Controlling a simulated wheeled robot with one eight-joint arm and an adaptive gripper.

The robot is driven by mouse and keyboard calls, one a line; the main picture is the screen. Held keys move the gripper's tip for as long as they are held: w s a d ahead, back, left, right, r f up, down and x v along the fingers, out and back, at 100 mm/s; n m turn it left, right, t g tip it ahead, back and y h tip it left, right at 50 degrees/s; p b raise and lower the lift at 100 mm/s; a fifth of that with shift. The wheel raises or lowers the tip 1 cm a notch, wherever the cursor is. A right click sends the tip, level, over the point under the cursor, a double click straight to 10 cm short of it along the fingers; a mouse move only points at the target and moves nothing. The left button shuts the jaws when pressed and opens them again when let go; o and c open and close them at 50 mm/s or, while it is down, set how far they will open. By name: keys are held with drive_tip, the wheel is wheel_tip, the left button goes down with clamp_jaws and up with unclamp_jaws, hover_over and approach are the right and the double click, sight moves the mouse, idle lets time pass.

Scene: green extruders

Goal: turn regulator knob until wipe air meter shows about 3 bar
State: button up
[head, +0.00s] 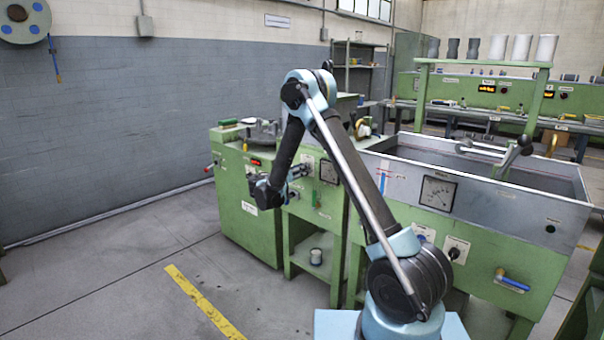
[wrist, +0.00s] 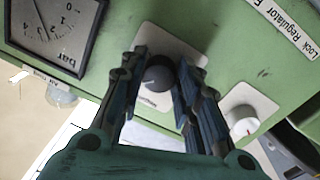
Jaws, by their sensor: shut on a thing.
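My gripper (wrist: 160,85) is shut on a dark round knob (wrist: 157,74) in the wrist view, with one finger on each side. The knob sits on a white plate on the green panel. A square black-framed gauge (wrist: 55,32) marked "bar" is at the upper left, cut by the picture edge. Its dial is rotated in view, with 0 and 1 legible; I cannot read the needle's value surely. In the head view my gripper (head: 286,194) is at the front of the green machine, left of a small gauge (head: 328,172); the knob is hidden there.
A second, pale knob with a red mark (wrist: 243,125) sits close to the right finger. A "Lock Regulator" label (wrist: 285,25) is above it. A larger gauge (head: 437,193) and a dark knob (head: 455,251) are on the steel-tank machine. Floor is clear at left.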

drive_tip(key=shift+a+m, duration=0.1)
drive_tip(key=shift+m, duration=1.8)
drive_tip(key=o, duration=1.1)
drive_tip(key=shift+w, duration=0.1)
drive_tip(key=shift+c, duration=0.2)
drive_tip(key=v, duration=1.2)
drive_tip(key=shift+r, duration=0.1)
